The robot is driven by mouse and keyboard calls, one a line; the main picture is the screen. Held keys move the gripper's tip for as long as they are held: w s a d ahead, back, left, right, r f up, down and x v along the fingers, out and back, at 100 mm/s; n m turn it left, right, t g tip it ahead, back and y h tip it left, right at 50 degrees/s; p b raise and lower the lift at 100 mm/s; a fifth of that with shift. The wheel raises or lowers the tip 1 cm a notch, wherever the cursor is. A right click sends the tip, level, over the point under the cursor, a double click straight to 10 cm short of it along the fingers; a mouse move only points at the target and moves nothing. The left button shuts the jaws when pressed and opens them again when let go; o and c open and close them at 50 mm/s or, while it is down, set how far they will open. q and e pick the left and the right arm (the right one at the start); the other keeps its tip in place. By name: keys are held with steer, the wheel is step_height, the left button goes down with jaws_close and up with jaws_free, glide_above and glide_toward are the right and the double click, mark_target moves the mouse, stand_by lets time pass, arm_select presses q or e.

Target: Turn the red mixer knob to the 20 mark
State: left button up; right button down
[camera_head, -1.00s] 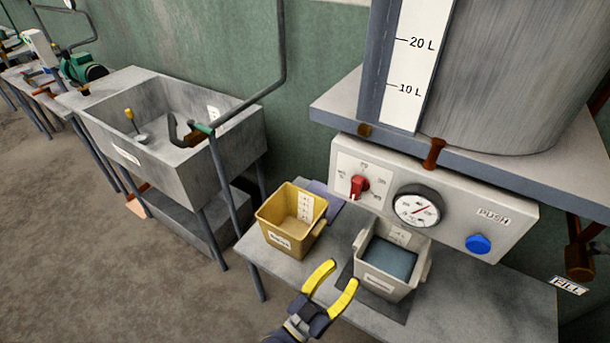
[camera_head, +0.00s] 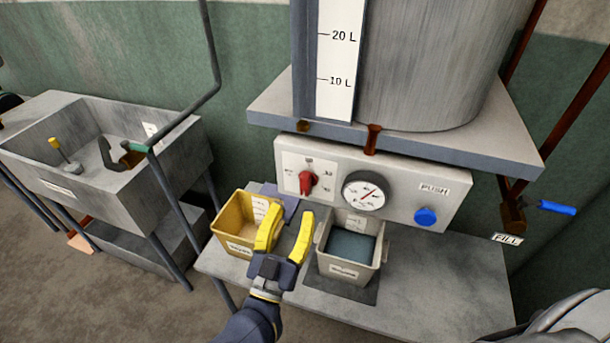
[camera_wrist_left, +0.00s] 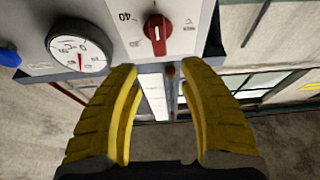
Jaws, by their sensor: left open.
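The red mixer knob (camera_head: 307,182) sits on the white dial plate at the left of the grey control panel (camera_head: 405,205). It also shows in the left wrist view (camera_wrist_left: 157,34), upside down, with a white pointer line and a 40 mark beside it. The other marks are too small or cut off to read surely. My left gripper (camera_head: 286,226) has yellow fingers, spread open and empty, in front of and below the knob, apart from it. In the left wrist view the open fingers (camera_wrist_left: 166,80) frame a gap just short of the knob.
A round gauge (camera_head: 363,191) and a blue push button (camera_head: 425,217) are right of the knob. A yellow bin (camera_head: 232,226) and a grey bin (camera_head: 346,270) stand on the table below. A shelf with a metal tank (camera_head: 430,60) overhangs the panel. A sink (camera_head: 105,195) is left.

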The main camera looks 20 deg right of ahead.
mark_target(304, 182)
arm_select(q)
steer(key=x, duration=0.9)
steer(key=shift+w+d+r, duration=0.1)
steer(key=shift+w+r, duration=0.05)
steer(key=shift+w, duration=0.05)
steer(key=shift+c, duration=0.3)
jaws_close()
